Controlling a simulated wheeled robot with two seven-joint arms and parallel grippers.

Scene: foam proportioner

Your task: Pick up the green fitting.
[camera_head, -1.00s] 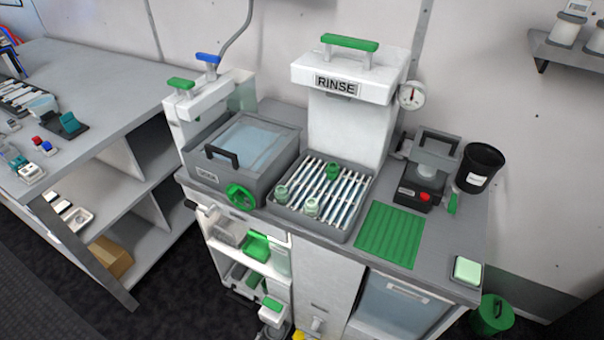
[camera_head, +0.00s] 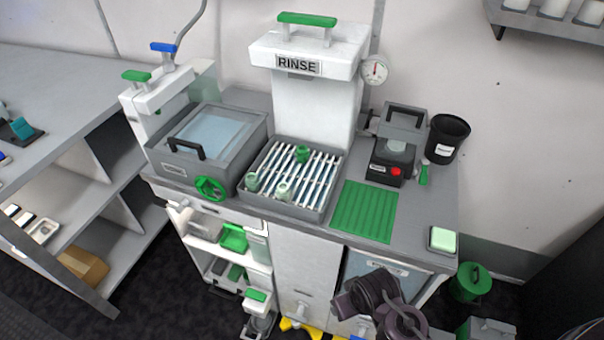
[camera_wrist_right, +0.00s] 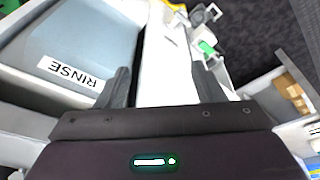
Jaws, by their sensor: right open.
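A dark green fitting (camera_head: 302,153) stands on the slatted rack in front of the rinse unit, toward the back. Two pale green fittings (camera_head: 252,181) (camera_head: 284,190) stand on the same rack, nearer its left and front sides. My right arm shows at the bottom of the head view, low in front of the cabinet and well away from the rack; its fingertips are not clear there. In the right wrist view my right gripper (camera_wrist_right: 163,85) is open, with nothing between its fingers. My left gripper is not in view.
The rack (camera_head: 321,208) sits between a lidded grey basin (camera_head: 232,160) and a green ribbed mat (camera_head: 364,212). The white RINSE unit (camera_head: 311,108) rises behind it. A black cup (camera_head: 447,138) and a grey device with a red knob (camera_head: 387,172) stand right. The mat is clear.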

